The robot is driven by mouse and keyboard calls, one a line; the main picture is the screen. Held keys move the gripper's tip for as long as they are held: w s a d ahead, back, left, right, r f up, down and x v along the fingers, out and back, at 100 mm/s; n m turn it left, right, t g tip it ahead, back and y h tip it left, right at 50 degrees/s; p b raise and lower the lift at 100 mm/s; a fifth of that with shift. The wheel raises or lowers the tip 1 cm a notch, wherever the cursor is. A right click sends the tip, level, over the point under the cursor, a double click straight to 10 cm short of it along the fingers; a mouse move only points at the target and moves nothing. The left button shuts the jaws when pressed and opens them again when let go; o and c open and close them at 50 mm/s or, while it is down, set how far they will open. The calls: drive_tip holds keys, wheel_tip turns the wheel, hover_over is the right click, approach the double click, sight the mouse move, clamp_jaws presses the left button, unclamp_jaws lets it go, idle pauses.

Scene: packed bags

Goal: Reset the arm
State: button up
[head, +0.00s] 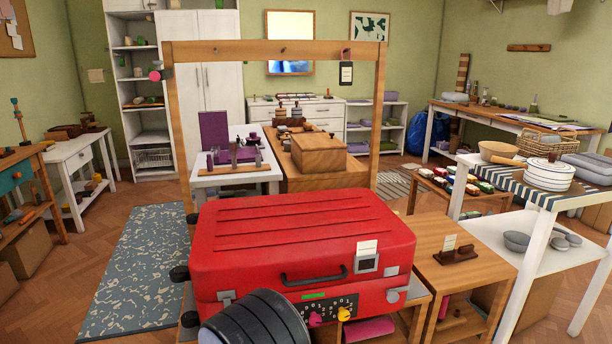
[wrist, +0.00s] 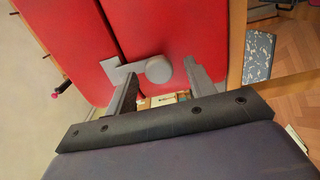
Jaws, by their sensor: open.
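A closed red suitcase (head: 295,235) lies flat on a wooden stand. It has a dark handle (head: 314,277) and a grey latch (head: 367,263) on its front, with a white tag above the latch. In the wrist view, a red ribbed surface (wrist: 175,28), apparently the suitcase, fills the upper middle. My gripper (wrist: 160,70) is open, its two grey fingers spread towards that red surface. A grey fitting with a rounded end (wrist: 158,69) shows between the fingertips; I cannot tell whether they touch it. The fingers are not visible in the head view.
A wooden frame (head: 275,49) stands over the area behind the suitcase. A small wooden table (head: 457,262) stands close on the right, with a white table (head: 503,184) beyond it. A blue-grey rug (head: 140,270) lies on open floor at the left.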

drive_tip(key=p+v, duration=0.1)
drive_tip(key=v, duration=0.8)
drive_tip(key=w+a+m+b, duration=0.1)
drive_tip(key=w+m+b, duration=0.6)
drive_tip(key=m, duration=1.1)
drive_tip(key=shift+w+a+b, duration=0.35)
drive_tip(key=shift+b, duration=2)
